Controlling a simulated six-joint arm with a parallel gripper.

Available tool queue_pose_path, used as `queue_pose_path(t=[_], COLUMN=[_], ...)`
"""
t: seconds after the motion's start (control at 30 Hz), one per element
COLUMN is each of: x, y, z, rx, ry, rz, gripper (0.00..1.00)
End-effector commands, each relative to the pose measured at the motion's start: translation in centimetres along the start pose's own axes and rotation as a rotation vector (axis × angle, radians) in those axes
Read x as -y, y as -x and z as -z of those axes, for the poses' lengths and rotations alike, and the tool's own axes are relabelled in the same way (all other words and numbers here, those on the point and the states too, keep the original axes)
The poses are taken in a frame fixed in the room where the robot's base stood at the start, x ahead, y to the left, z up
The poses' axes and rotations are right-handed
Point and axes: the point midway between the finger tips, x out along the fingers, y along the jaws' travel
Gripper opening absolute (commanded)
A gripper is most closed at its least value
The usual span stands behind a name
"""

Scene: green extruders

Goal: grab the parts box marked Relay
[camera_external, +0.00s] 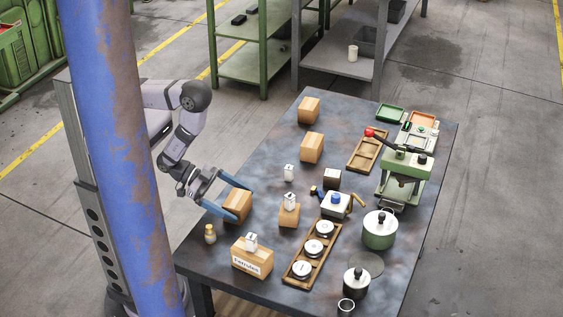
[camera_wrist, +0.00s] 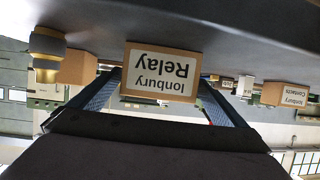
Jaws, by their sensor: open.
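The parts box marked "Ionbury Relay" (camera_wrist: 161,72) is straight ahead in the wrist view, its label upside down. In the external view it is the cardboard box (camera_external: 239,206) at the table's left edge; its label is hidden there. My gripper (camera_external: 240,202) is open, with one blue finger on each side of this box. The fingers also show left and right of it in the wrist view (camera_wrist: 160,98). I cannot tell whether they touch it.
A small bottle (camera_external: 210,234) stands close by the near finger. A Ferrules box (camera_external: 252,262) with a white item on top is nearer. Another box (camera_external: 289,215) stands to the right. A Contacts box (camera_wrist: 285,94) shows at the wrist view's right. Tools and pots fill the right side.

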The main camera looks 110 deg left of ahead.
Motion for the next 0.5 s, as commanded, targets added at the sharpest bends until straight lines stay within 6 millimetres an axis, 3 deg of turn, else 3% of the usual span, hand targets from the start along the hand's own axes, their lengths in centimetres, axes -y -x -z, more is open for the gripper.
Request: queue_pose_path(t=[0.27, 0.5], x=[0.0, -0.1], y=[-0.7, -3.1], z=[0.2, 0.7], rx=[0.000, 0.000], ry=[-0.001, -0.001], rz=[0.000, -0.001], gripper=[0.96, 0.96])
